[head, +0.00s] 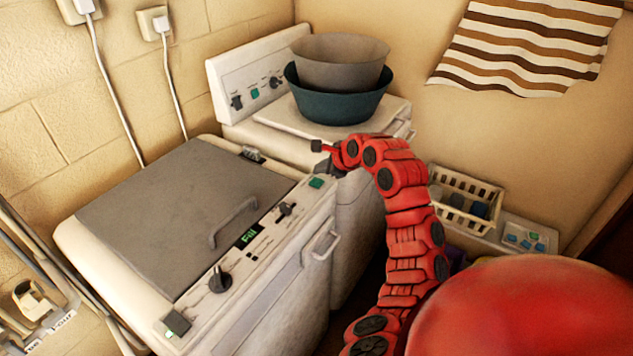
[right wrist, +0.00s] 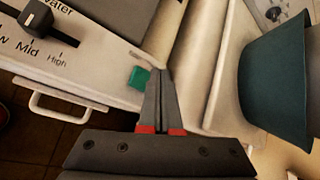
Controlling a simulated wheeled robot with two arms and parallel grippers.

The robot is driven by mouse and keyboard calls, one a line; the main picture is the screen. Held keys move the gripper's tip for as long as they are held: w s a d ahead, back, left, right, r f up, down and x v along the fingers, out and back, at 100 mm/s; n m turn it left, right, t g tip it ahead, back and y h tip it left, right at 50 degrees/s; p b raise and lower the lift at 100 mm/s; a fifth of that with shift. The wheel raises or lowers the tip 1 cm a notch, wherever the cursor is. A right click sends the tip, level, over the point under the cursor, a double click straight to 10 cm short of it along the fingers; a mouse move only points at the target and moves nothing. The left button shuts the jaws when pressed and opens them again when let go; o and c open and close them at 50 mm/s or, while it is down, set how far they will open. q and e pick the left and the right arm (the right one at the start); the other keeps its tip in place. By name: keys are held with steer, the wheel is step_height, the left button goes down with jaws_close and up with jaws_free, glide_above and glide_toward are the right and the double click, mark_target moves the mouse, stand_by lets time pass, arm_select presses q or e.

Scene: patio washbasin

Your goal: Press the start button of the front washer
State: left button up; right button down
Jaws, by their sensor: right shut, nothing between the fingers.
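I cannot read a start label on either. My right gripper (head: 323,169) is shut and empty, just above the right-end button. In the right wrist view its fingertips (right wrist: 157,72) are right beside the green button (right wrist: 138,77); I cannot tell whether they touch. My left gripper is not in view.
A second washer (head: 228,87) stands behind, with a grey basin (head: 340,62) in a dark teal basin (head: 336,104) on top. The teal basin (right wrist: 272,85) is close right of the fingers. A white basket (head: 465,198) is at the right wall. A dial (head: 219,279) is on the front panel.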

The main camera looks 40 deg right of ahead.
mark_target(320, 183)
steer(key=shift+r+p, duration=0.35)
steer(key=shift+r, duration=1.6)
